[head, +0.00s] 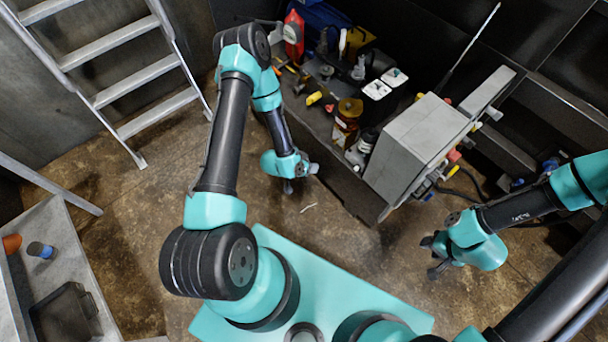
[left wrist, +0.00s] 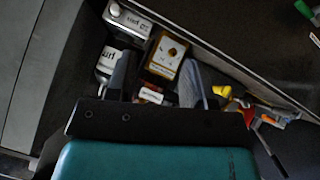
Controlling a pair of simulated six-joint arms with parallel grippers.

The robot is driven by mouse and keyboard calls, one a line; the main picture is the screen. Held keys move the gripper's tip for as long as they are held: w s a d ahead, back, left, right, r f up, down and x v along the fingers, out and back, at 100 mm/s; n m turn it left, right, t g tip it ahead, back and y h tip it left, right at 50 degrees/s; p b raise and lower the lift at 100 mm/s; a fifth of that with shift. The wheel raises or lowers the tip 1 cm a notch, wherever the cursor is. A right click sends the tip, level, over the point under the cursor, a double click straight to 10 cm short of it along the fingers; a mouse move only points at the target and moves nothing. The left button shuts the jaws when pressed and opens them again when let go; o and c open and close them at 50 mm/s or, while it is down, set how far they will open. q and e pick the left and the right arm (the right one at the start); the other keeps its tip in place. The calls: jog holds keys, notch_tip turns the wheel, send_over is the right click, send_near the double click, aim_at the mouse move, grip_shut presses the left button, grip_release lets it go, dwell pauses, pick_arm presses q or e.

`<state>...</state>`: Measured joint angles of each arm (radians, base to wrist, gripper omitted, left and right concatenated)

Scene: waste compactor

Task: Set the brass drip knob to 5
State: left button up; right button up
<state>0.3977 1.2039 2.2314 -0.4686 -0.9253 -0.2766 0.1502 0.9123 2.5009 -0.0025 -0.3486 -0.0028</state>
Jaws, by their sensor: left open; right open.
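An amber-brown unit with a brass-coloured round top (head: 350,107) stands on the dark bench in the head view. In the left wrist view an amber-framed piece with a pale dial-like face (left wrist: 168,53) shows just beyond my left fingertips. I cannot make out the brass drip knob's setting; its markings are too small. My left gripper (head: 289,187) hangs in front of the bench, apart from it; in the left wrist view its fingers (left wrist: 158,76) are spread, with nothing clearly held.
A large grey box (head: 418,145) stands at the bench's right end. Bottles, tools, a yellow item (head: 314,98) and white cards (head: 377,89) crowd the bench. A ladder (head: 120,65) is at the left. A grey tray table (head: 52,240) stands lower left. Floor before the bench is mostly clear.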

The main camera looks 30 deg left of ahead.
pick_arm(q)
jog(key=s+d+r+n+g+y, duration=0.1)
jog(key=s+d+r+n+g, duration=0.1)
jog(key=s+r+g, duration=0.2)
jog(key=shift+s+d+r+g, duration=0.2)
jog(key=shift+s+r+g, duration=0.2)
jog(key=shift+s+r, duration=1.5)
jog(key=shift+s+f, duration=0.2)
jog(key=shift+f, duration=0.05)
jog(key=s+d+r+n+g, duration=0.1)
jog(key=s+r+g, duration=0.1)
jog(key=s+r, duration=0.2)
jog(key=shift+s+n, duration=0.3)
jog(key=shift+s, duration=0.15)
jog(key=shift+o, duration=0.4)
jog(key=shift+d, duration=0.1)
